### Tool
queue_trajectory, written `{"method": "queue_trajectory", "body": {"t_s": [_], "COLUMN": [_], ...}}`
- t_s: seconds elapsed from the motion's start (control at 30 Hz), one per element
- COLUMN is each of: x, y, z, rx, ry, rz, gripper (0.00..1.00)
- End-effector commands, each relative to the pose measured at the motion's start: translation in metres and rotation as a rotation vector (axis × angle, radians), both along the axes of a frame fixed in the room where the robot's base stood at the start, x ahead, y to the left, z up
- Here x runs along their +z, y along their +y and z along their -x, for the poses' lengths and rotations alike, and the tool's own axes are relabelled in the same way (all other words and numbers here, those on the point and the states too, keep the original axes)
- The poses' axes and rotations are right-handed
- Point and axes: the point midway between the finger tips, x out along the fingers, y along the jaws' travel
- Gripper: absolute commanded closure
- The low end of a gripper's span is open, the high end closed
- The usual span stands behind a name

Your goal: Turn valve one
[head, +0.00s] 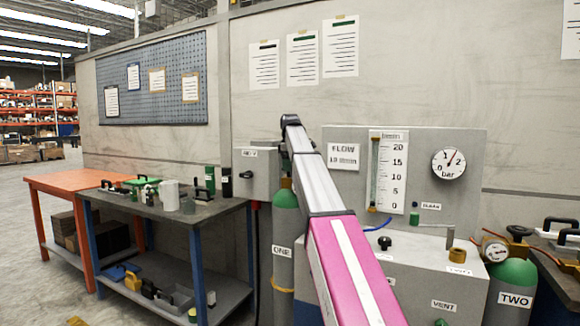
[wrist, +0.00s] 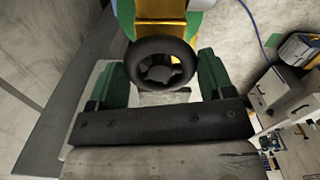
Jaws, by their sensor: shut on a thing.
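Valve one is a dark round handwheel (wrist: 139,64) in the wrist view, with a yellow brass body (wrist: 160,12) beyond it. My gripper (wrist: 162,74) has a green finger on each side of the wheel and is shut on it. In the head view the green cylinder marked ONE (head: 286,225) stands upright against the wall unit. A little brass shows at its top. My arm reaches to it and hides the handwheel and my fingers there.
Cylinder TWO (head: 514,282) with a gauge stands at the right. A grey panel (head: 460,210) carries a flow tube and a bar dial. A grey box (head: 254,172) hangs left of cylinder ONE. A cluttered workbench (head: 226,206) stands at the left.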

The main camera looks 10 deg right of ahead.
Motion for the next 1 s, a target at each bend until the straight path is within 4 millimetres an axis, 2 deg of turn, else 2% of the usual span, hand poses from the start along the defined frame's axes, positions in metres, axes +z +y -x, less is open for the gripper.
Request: {"method": "queue_trajectory", "body": {"t_s": [0.43, 1.0], "x": [0.0004, 0.0005], "y": [0.0009, 0.0011], "z": [0.0001, -0.0001], "rx": [-0.299, -0.378], "ry": [0.000, 0.000], "rz": [-0.001, -0.002], "gripper": [0.49, 0.49]}}
